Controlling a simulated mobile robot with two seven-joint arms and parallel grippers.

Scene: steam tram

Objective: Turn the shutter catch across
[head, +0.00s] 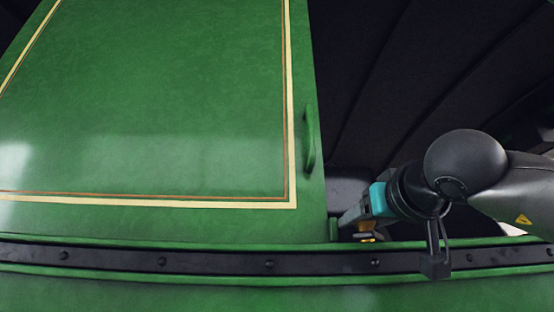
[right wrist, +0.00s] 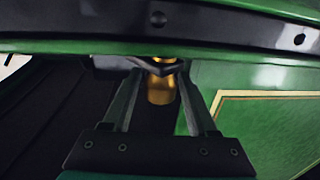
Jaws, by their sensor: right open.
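The green shutter panel (head: 150,110) has a cream and red border line and fills the left of the head view. Its lower right corner also shows in the right wrist view (right wrist: 275,115). A small brass piece (head: 367,236), seemingly the shutter catch, sits just above the dark rail, right of the panel. My right gripper (head: 347,222) is beside it, partly hiding it. In the right wrist view the brass piece (right wrist: 161,90) lies between the two open fingers; I cannot tell whether they touch it. My left gripper is not in view.
A dark riveted rail (head: 215,261) runs across below the panel, close to my right gripper; it also shows in the right wrist view (right wrist: 230,22). A green raised handle (head: 309,140) stands on the panel's right edge. A dark opening (head: 400,70) lies to the right.

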